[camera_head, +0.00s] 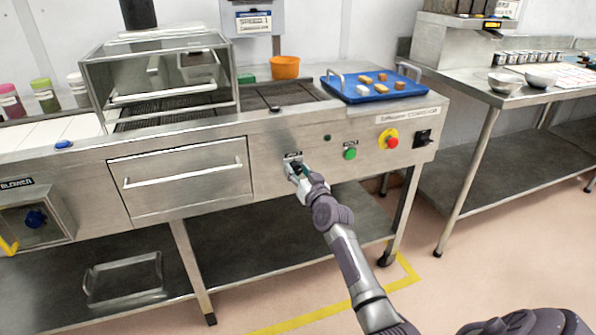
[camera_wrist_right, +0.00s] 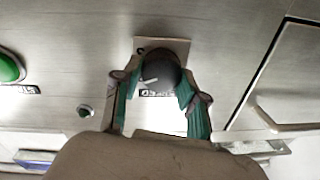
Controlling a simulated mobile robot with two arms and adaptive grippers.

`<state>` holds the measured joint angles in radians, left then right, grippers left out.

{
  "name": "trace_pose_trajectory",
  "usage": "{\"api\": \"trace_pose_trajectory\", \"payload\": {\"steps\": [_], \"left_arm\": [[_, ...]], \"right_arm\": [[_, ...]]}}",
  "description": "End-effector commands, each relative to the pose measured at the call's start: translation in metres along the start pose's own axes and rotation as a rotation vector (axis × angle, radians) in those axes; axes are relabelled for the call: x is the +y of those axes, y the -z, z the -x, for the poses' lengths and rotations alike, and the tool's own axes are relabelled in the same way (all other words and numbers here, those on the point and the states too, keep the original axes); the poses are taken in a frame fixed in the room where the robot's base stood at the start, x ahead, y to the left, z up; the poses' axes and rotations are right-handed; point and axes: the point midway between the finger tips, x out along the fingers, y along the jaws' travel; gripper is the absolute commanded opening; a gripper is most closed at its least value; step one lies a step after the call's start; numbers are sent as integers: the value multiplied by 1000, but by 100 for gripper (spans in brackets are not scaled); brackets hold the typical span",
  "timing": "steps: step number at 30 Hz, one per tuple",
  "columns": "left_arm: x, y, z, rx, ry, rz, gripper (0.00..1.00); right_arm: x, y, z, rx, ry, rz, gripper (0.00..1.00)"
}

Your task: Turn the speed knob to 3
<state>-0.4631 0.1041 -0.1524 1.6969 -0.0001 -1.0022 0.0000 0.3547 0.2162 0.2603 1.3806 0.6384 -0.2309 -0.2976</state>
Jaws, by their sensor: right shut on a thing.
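The speed knob (camera_wrist_right: 160,72) is dark and round with a pale pointer line, on a light label plate on the machine's steel front. In the right wrist view the two teal-lined fingers of my right gripper (camera_wrist_right: 157,92) are on either side of the knob, shut on it. The label's lettering is partly hidden. In the head view my right gripper (camera_head: 297,170) reaches the panel and hides most of the knob. A display (camera_head: 254,21) above the machine reads "SPEED 1". My left gripper is not in view.
On the same panel are a green button (camera_head: 350,153), a red stop button (camera_head: 391,142) on yellow and a black switch (camera_head: 423,138). A blue tray (camera_head: 341,94) with several small pieces and an orange bowl (camera_head: 285,67) stand on top.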

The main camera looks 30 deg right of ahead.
Motion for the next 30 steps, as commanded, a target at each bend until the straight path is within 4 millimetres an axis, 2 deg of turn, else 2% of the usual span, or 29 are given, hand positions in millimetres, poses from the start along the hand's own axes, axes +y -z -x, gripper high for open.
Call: {"api": "trace_pose_trajectory", "payload": {"steps": [15,30], "left_arm": [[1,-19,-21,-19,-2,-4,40],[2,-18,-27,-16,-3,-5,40]], "right_arm": [[2,-1,0,26,1,-474,7],[3,-3,0,45,2,-825,7]]}}
